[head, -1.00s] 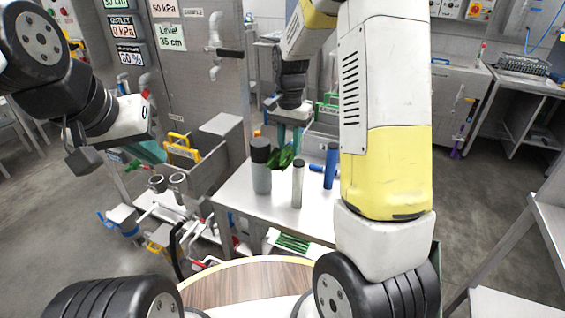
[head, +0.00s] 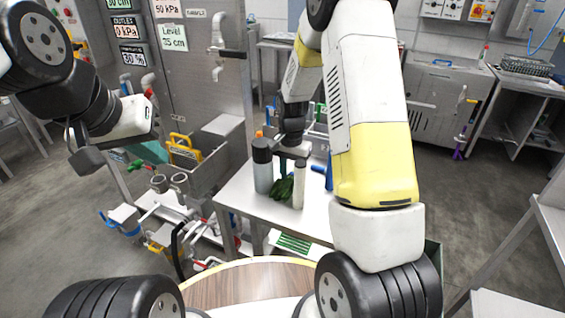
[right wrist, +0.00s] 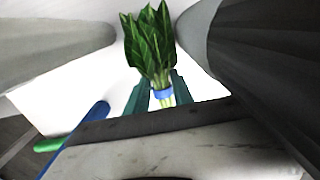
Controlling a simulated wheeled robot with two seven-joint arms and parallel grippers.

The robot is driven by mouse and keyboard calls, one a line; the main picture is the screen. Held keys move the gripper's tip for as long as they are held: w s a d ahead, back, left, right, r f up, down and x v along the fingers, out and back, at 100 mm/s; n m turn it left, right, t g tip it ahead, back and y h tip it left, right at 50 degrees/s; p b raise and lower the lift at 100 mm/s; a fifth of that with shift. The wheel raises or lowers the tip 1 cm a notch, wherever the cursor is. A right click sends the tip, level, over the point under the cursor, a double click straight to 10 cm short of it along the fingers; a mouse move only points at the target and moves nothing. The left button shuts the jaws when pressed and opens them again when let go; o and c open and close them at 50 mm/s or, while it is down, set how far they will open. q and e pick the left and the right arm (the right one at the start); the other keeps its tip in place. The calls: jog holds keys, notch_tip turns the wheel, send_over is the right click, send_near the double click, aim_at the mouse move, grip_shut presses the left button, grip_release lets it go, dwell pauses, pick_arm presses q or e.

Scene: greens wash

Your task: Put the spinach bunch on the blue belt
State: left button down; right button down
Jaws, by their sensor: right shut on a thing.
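The spinach bunch (head: 283,188) is dark green and leafy, with a blue band (right wrist: 163,94) around its stems. In the head view it shows low between a grey bottle and a pale cylinder, over the white table. My right gripper (head: 286,166) is shut on it; in the right wrist view the teal fingers (right wrist: 160,95) are on both sides of the banded stems. I cannot tell whether the leaves touch the table. I cannot make out a blue belt.
The dark-capped grey bottle (head: 262,168) and pale cylinder (head: 299,185) stand close on either side of the spinach. A blue cylinder (head: 329,172) is partly behind my right arm. The white table (head: 235,190) has bare room at its left and front. A metal sink unit (head: 222,140) stands behind left.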

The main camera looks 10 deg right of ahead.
jog(key=shift+f, duration=0.1)
jog(key=c, duration=1.1)
grip_release()
